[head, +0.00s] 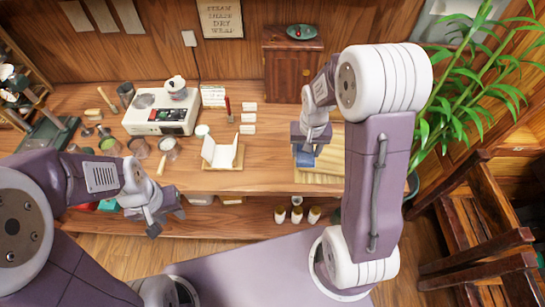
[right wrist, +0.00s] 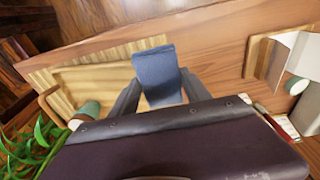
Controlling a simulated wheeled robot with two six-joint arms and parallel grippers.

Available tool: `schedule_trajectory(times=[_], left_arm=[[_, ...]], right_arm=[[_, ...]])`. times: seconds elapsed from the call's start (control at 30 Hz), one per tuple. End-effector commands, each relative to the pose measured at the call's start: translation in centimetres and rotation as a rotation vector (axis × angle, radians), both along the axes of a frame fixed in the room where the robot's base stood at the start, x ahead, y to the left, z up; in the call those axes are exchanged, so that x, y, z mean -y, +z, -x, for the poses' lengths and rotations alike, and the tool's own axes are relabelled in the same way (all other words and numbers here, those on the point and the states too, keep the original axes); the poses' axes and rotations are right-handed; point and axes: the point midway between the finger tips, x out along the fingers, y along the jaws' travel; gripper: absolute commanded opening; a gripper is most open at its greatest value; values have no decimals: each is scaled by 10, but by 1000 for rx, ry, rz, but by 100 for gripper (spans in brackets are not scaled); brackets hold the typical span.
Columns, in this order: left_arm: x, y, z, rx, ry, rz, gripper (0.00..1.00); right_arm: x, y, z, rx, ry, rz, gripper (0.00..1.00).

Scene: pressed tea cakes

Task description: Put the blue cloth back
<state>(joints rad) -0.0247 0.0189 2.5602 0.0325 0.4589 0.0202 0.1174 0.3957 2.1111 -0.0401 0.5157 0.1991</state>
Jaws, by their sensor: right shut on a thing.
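The blue cloth (head: 306,157) hangs below my right gripper (head: 308,146), at the right part of the wooden bench. In the right wrist view the blue cloth (right wrist: 157,72) sits between the two dark fingers of the right gripper (right wrist: 160,92), which is shut on it. The cloth is over or beside a pale striped wooden board (head: 325,166); whether it touches the board I cannot tell. My left gripper (head: 166,217) is open and empty, in front of the bench's left part.
A wooden stand with white paper (head: 222,152) is left of the cloth. A white appliance (head: 160,112), jars and tools fill the bench's left side. A small cabinet (head: 290,70) stands behind. A plant (head: 460,90) and wooden chair (head: 475,215) are right. White bottles (head: 297,214) stand on the lower shelf.

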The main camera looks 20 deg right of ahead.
Motion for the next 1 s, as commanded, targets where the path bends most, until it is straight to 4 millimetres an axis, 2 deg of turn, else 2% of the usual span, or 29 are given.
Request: schedule_trajectory(times=[0.07,0.5,0.6,0.77,1.0], left_arm=[[0,1,0,0,0,0,35],[0,13,0,0,0,0,35],[0,14,0,0,0,0,35],[0,14,0,0,0,0,35],[0,21,0,0,0,0,35]], right_arm=[[-7,-5,-3,-3,5,0,18],[-85,-59,-50,-2,6,0,18],[-96,-67,-58,0,5,1,18],[-100,-71,-61,1,3,1,18],[-99,-107,-59,-3,4,1,18]])
